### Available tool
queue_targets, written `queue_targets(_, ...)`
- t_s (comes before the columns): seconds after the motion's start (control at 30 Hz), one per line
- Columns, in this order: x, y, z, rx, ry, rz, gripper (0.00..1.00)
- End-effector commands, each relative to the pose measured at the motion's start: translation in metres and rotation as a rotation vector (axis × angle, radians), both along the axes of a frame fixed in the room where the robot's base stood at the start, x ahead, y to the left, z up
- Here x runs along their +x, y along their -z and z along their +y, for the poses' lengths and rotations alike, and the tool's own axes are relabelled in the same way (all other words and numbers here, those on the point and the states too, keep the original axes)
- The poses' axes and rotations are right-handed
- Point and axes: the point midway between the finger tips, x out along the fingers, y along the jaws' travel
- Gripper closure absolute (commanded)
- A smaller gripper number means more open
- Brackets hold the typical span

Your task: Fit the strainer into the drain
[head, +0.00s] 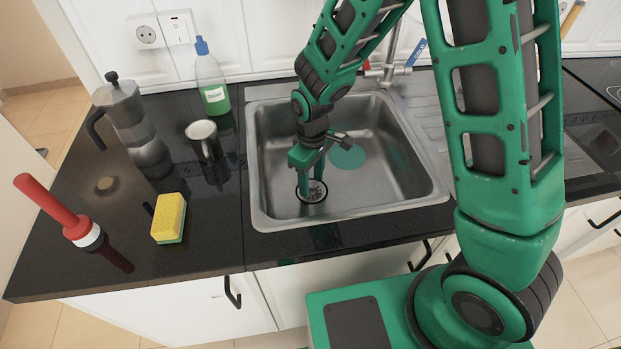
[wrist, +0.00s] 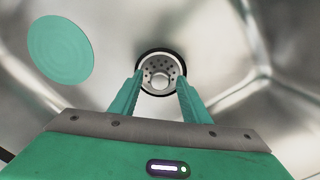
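The metal strainer (wrist: 159,66), a round perforated disc with a small centre knob, lies within the dark ring of the drain (wrist: 138,61) in the wrist view. In the head view the strainer (head: 316,194) shows low in the sink basin. I cannot tell whether it is fully seated. My gripper (wrist: 160,82) points down over it, with its two green fingers apart on either side. It also shows in the head view (head: 312,187). The fingers look open, and no clear grip on the knob shows. The fingertips hide small parts of the drain ring.
The steel sink (head: 270,150) has raised walls around my gripper. A flat teal disc (head: 347,157) lies in the basin.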

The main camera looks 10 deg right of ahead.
Motion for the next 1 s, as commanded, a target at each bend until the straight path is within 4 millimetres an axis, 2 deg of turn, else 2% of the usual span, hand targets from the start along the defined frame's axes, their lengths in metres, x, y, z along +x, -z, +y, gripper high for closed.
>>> queue_targets(0.23, 0.0, -0.001, 0.0, 0.0, 0.0, 0.0, 0.58)
queue_targets(0.37, 0.001, -0.007, 0.0, 0.001, 0.0, -0.003, 0.58)
queue_targets(0.57, 0.001, -0.037, 0.001, 0.003, 0.0, -0.006, 0.58)
queue_targets(0.8, 0.001, -0.085, 0.0, 0.002, 0.0, -0.005, 0.58)
queue_targets(1.0, 0.001, -0.112, 0.0, 0.001, 0.001, -0.003, 0.58)
